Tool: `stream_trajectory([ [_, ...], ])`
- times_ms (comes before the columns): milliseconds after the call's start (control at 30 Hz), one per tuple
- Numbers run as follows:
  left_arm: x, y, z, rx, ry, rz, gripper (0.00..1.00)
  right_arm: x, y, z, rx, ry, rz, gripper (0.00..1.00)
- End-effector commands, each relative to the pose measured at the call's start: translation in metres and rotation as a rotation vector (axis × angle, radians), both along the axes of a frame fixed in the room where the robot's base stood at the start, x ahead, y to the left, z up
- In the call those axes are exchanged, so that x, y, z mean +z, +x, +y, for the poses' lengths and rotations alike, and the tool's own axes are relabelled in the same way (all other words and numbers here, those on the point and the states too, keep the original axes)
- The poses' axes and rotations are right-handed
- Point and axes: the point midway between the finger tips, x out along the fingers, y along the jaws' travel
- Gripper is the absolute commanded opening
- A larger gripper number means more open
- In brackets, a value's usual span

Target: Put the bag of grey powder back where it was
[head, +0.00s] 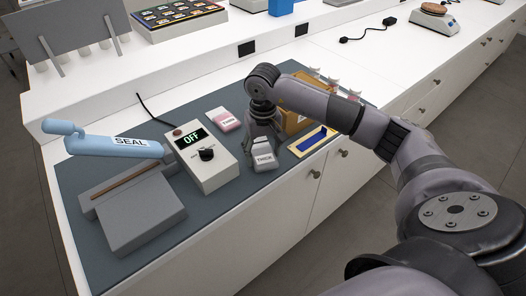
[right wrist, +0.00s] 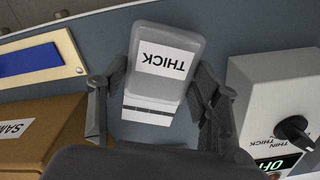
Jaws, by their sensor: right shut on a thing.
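The bag of grey powder (head: 264,161), with a white label reading THICK, is at the front of the dark mat, just right of the control box. My right gripper (head: 264,140) reaches down over it and is shut on it. In the right wrist view the bag (right wrist: 165,75) sits between the two fingers (right wrist: 163,88), its label upside down. I cannot tell whether its underside touches the mat. A pink bag (head: 228,119) with a white label lies behind it. My left gripper is not in view.
The control box (head: 203,166) with an OFF display stands close left of the bag. Further left is a sealer with a blue SEAL handle (head: 115,142). A cardboard box (head: 296,119) and a cream-framed blue pad (head: 312,140) are on the right. The bench's front edge is near.

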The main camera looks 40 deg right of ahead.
Motion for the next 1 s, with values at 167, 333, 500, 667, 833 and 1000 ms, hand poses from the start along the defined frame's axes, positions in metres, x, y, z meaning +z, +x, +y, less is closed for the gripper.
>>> stream_trajectory([
  [167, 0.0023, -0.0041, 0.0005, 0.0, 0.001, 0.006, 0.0, -0.0099, 0.0, 0.0001, 0.002, -0.001, -0.002, 0.3],
  [333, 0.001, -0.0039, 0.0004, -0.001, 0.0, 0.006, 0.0, -0.0106, 0.0, 0.0, 0.001, 0.0, -0.001, 0.3],
  [500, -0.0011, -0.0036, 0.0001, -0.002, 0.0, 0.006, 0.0, -0.0122, 0.0, 0.0, 0.001, 0.0, -0.001, 0.62],
  [667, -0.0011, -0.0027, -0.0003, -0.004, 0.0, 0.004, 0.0, -0.0121, -0.0001, 0.0, 0.001, 0.0, -0.001, 0.72],
  [833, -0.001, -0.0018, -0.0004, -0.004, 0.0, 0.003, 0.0, -0.0121, -0.0001, -0.0001, 0.001, 0.0, -0.001, 0.78],
  [1000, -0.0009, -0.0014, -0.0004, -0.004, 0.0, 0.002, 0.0, -0.0121, -0.0002, 0.0, 0.001, 0.0, -0.001, 0.78],
])
